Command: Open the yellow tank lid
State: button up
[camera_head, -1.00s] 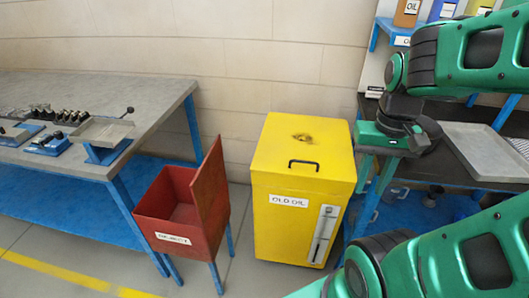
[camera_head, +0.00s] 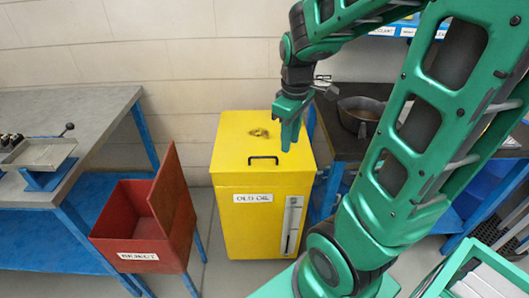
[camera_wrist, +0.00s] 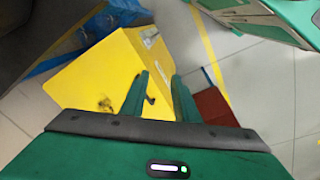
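The yellow tank (camera_head: 255,218), labelled OLD OIL, stands on the floor against the wall. Its lid (camera_head: 230,150) is shut, with a black handle (camera_head: 263,158) near the front edge and a dark stain behind it. My gripper (camera_head: 288,145) points down above the right part of the lid, apart from the handle as far as I can tell. In the wrist view the yellow lid (camera_wrist: 100,75) lies beyond the gripper (camera_wrist: 160,85), whose two green fingers are spread with a gap between them. The dark handle (camera_wrist: 151,98) shows in that gap.
A red REJECT bin (camera_head: 125,225) with a raised flap stands left of the tank. A grey workbench (camera_head: 60,110) is at the left. A dark bench with a black pan (camera_head: 360,115) is at the right. Floor shows in front of the tank.

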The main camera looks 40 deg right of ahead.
jog(key=w+f+n, duration=0.4)
jog(key=w+n, duration=0.3)
jog(key=w, duration=0.4)
send_over(264, 166)
jog(key=shift+t, duration=0.4)
notch_tip(264, 166, down, 10)
jog(key=shift+w+d+f, duration=0.1)
